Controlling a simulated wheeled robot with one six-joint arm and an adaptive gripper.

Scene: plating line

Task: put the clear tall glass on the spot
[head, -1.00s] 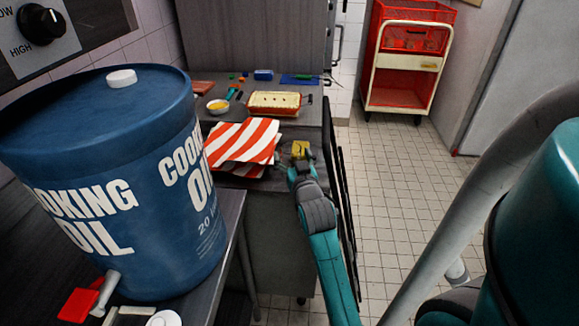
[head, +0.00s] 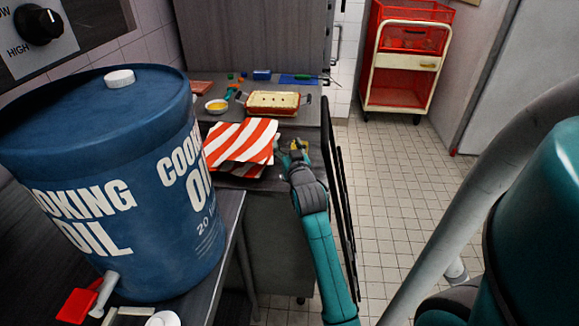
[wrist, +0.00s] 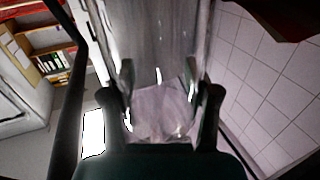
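My gripper (head: 296,146) is at the right edge of the counter, just right of the red-and-white striped sheets. In the wrist view its two fingers (wrist: 160,85) stand apart. A see-through shape with bright streaks, seemingly the clear tall glass (wrist: 160,108), shows between and beyond them. Whether the fingers touch it cannot be told. In the head view the glass cannot be made out clearly; only small pale glints show by the fingers. The spot cannot be picked out in either view.
Striped sheets (head: 241,140), a baking dish (head: 272,103) and a bowl of yellow contents (head: 217,106) are on the counter. A big blue oil drum (head: 110,180) stands in the left foreground. A red and cream trolley (head: 402,75) stands on open floor.

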